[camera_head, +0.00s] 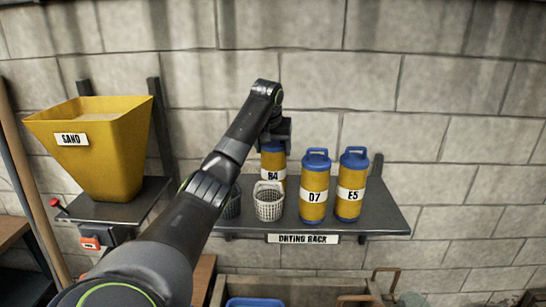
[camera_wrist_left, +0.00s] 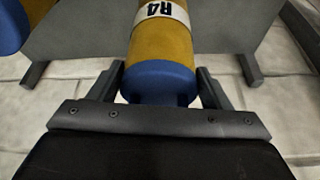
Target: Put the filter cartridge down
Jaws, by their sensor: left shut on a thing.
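The filter cartridge R4 (camera_head: 271,160), yellow with blue ends and a white label, is upright over the back of the drying rack (camera_head: 385,217). My left gripper (camera_head: 274,143) is shut on its blue top. In the left wrist view, the blue end of the R4 cartridge (camera_wrist_left: 160,80) sits between the two fingers of my left gripper (camera_wrist_left: 160,92). The white basket hides its lower end in the head view, so I cannot tell whether it touches the shelf. My right gripper is not in view.
Cartridges D7 (camera_head: 314,187) and E5 (camera_head: 351,185) stand on the rack to the right. A white basket (camera_head: 268,203) stands in front of R4, with a dark basket (camera_head: 232,205) left of it. A yellow sand hopper (camera_head: 108,155) is at the left. The rack's right end is clear.

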